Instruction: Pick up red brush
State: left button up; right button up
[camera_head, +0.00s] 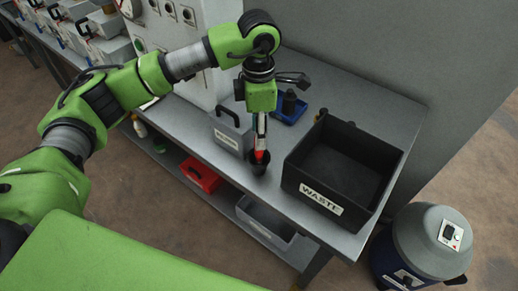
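A red brush (261,155) stands upright in a small black cup (258,168) on the grey workbench, with its red part just above or inside the cup's rim. My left arm comes in from the left and its gripper (261,120) hangs straight down directly above the brush. The fingers overlap the upper part of the brush, so I cannot tell whether they are closed on it. My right gripper is not in view.
A black bin (318,192) labelled WASTE stands right of the cup. A blue tray (290,108) with a dark object is behind, and a grey labelled case (228,137) is left. A red case (200,178) lies on the lower shelf. A round grey-topped drum (430,235) stands on the floor.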

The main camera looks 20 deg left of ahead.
aim_at(258, 154)
pick_arm(q)
jog(key=shift+f+p, duration=0.5)
jog(key=shift+f, duration=1.35)
grip_shut()
jog(key=shift+r, duration=0.1)
